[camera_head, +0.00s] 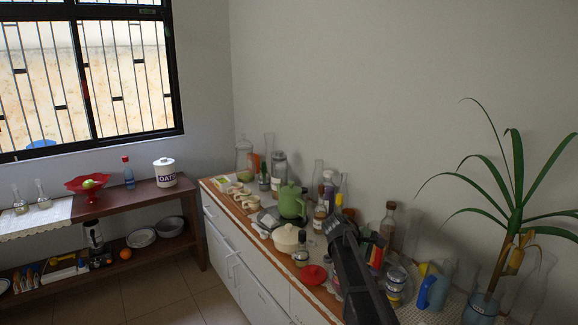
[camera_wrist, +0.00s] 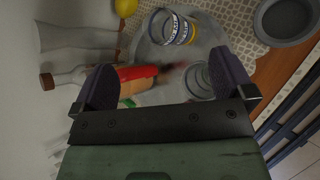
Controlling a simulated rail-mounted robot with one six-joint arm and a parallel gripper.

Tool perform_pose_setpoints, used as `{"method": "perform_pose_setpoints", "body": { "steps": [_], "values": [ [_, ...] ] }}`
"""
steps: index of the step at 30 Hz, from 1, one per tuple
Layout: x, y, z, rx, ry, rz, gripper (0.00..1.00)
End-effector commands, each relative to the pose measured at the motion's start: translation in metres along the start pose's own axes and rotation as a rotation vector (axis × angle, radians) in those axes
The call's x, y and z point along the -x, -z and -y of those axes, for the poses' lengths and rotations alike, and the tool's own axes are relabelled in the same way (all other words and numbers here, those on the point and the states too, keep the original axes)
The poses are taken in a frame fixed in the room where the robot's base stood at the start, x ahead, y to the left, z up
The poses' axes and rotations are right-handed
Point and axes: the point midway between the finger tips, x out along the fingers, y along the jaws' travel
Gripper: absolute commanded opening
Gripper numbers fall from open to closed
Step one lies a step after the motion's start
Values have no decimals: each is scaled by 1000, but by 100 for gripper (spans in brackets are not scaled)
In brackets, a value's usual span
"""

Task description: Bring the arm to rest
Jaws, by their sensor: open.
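My gripper (camera_wrist: 166,78) is open in the wrist view, its two dark fingers wide apart with nothing held between them. Beyond the fingers are a bottle with a red and yellow label (camera_wrist: 130,76), a can with a blue and yellow label (camera_wrist: 178,28) and a clear glass vessel (camera_wrist: 200,78). How far the fingertips are from them I cannot tell. In the head view my dark arm reaches up over the near end of the crowded sideboard (camera_head: 262,243) and hides part of it. The fingertips are not clear there.
A green kettle (camera_head: 291,202), a cream pot (camera_head: 286,238), a red lid (camera_head: 314,274), a brown bottle (camera_head: 388,222) and a blue mug (camera_head: 433,291) crowd the sideboard. A tall plant (camera_head: 515,220) stands right. The floor (camera_head: 165,295) left of the sideboard is clear.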

Motion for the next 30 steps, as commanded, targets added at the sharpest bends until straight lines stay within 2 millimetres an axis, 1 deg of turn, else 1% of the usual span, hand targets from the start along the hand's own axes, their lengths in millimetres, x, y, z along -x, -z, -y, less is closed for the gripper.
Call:
{"method": "perform_pose_setpoints", "body": {
  "steps": [1,2,3,5,6,8,9,12,14,15,17,20,30],
  "values": [
    [-1,-8,28,-94,46,-48,100],
    [0,-10,44,-160,82,-80,100],
    [0,-14,65,-248,133,-119,100],
    [2,-21,101,-387,226,-175,100],
    [5,-27,129,-484,300,-209,100],
    [12,-39,174,-632,430,-255,100],
    [18,-48,206,-723,526,-279,100],
    [34,-69,272,-868,732,-319,100],
    [41,-78,296,-882,799,-340,100],
    [43,-83,306,-881,821,-350,100],
    [42,-87,313,-883,828,-352,100],
    [39,-87,310,-888,827,-349,100],
    [40,-87,309,-885,824,-350,100]
  ]
}}
